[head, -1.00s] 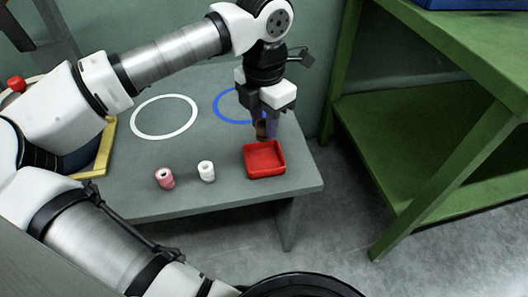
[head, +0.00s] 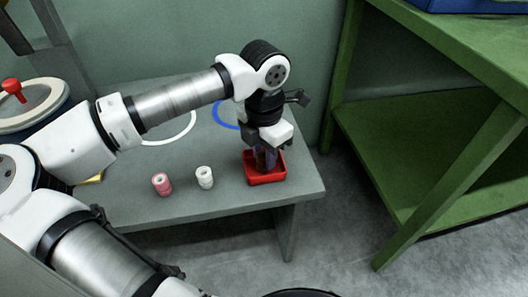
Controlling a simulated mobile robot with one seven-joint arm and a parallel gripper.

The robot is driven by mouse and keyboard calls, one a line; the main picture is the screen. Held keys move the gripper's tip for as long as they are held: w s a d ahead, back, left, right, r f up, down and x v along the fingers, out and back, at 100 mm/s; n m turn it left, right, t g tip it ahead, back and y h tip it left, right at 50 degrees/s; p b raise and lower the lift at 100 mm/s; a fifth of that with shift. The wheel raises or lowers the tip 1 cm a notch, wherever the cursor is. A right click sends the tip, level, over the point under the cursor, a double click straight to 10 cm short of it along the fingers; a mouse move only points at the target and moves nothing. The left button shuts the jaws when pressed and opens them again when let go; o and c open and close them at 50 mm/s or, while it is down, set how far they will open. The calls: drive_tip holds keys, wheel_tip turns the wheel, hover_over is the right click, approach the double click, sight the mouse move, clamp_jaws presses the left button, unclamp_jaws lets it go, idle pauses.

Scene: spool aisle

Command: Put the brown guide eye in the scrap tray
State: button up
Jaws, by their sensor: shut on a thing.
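The red scrap tray (head: 268,182) sits near the front right corner of the grey table. My gripper (head: 267,164) points down with its fingertips inside the tray's outline, low over or in it. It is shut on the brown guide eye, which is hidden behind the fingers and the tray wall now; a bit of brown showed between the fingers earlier. I cannot tell whether the guide eye touches the tray floor.
A pink spool (head: 161,184) and a white spool (head: 204,177) stand left of the tray on the grey table (head: 232,202). A blue ring (head: 222,117) and a white ring (head: 186,132) mark the tabletop behind. A green bench (head: 430,150) stands to the right, across a floor gap.

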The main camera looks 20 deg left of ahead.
sight(264, 154)
drive_tip(key=o, duration=1)
drive_tip(key=shift+c, duration=0.2)
wheel_tip(264, 154, up, 12)
drive_tip(key=p, duration=0.3)
drive_tip(key=shift+r+p, duration=0.15)
drive_tip(key=shift+p, duration=0.15)
